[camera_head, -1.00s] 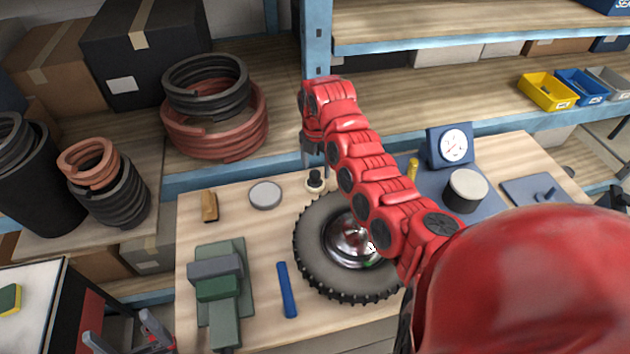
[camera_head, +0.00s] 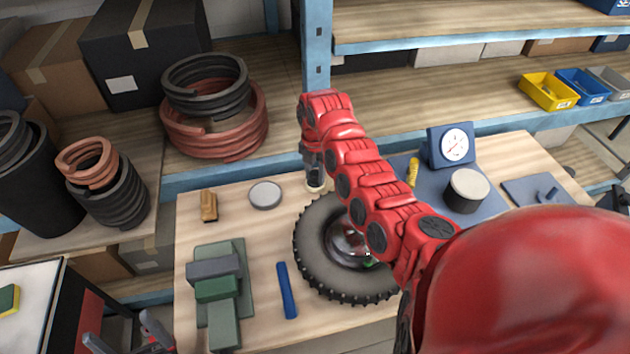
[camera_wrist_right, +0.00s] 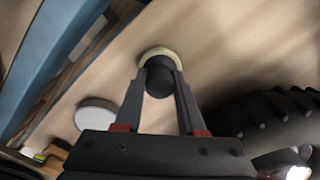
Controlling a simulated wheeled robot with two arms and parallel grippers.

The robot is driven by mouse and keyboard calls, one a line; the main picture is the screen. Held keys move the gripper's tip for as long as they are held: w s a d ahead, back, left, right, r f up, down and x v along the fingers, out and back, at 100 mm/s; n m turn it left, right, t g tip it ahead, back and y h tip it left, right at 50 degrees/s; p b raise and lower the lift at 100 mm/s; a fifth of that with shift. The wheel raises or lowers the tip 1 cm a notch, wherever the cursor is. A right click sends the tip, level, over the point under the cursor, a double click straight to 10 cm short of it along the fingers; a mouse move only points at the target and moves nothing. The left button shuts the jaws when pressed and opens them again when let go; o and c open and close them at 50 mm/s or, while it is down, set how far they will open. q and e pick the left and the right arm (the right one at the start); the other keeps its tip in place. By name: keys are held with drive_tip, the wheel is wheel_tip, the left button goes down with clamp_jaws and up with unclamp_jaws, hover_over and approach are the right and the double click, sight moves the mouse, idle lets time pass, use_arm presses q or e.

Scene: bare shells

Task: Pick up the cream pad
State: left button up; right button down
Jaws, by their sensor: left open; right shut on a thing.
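The cream pad (camera_wrist_right: 158,53) is a round cream disc with a black knob on top, lying on the wooden bench at its back edge. In the head view the cream pad (camera_head: 315,190) is partly hidden under my right gripper (camera_head: 314,172). In the wrist view my right gripper (camera_wrist_right: 160,78) has its fingers on both sides of the black knob and is shut on it. The pad appears to rest on the bench. My left gripper (camera_head: 128,340) is open and empty at the bottom left, off the bench.
A tyre (camera_head: 318,262) lies right in front of the pad, under my right arm. A grey-white disc (camera_head: 265,195) and a wooden-handled brush (camera_head: 208,206) lie left of it. Green and grey blocks (camera_head: 217,290) and a blue bar (camera_head: 287,290) lie nearer. A shelf post (camera_head: 316,60) stands behind.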

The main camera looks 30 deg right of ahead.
sight(315, 172)
wheel_tip(315, 172, up, 10)
drive_tip(key=c, duration=1.2)
unclamp_jaws()
clamp_jaws()
